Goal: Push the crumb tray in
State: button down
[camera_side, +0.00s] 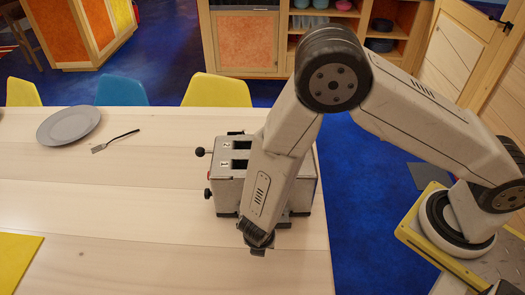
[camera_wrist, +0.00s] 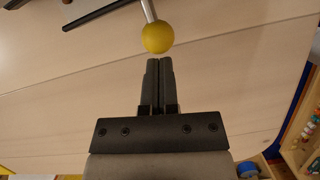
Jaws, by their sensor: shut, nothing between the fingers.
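The grey toaster (camera_side: 228,185) stands near the table's right edge in the side view, partly hidden by my arm. Two slots show on top, and dark knobs stick out on its left side. In the wrist view a yellow ball (camera_wrist: 158,37) on a thin metal rod (camera_wrist: 149,10) is just ahead of my gripper (camera_wrist: 159,62). It looks like the crumb tray's knob; the tray's body is not visible. My gripper is shut and empty, its tips close below the ball; I cannot tell if they touch. In the side view my gripper (camera_side: 258,249) is low at the toaster's front side.
A yellow mat (camera_side: 18,258) lies at the near left. The wooden table (camera_side: 130,220) is clear left of the toaster. Chairs stand along the far edge.

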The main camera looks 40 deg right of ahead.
dwell(0.4)
jog(key=shift+s+a+r, duration=0.1)
jog(key=shift+s+a, duration=0.3)
jog(key=shift+a, duration=0.2)
jog(key=shift+s+a+r, duration=0.25)
jog(key=shift+s+a, duration=0.2)
jog(key=shift+a, duration=0.1)
jog(key=shift+s+a+r, duration=0.2)
jog(key=shift+s+a, duration=0.2)
jog(key=shift+a, duration=0.15)
jog(key=v, duration=0.9)
jog(key=shift+r, duration=0.3)
jog(key=shift+d, duration=0.15)
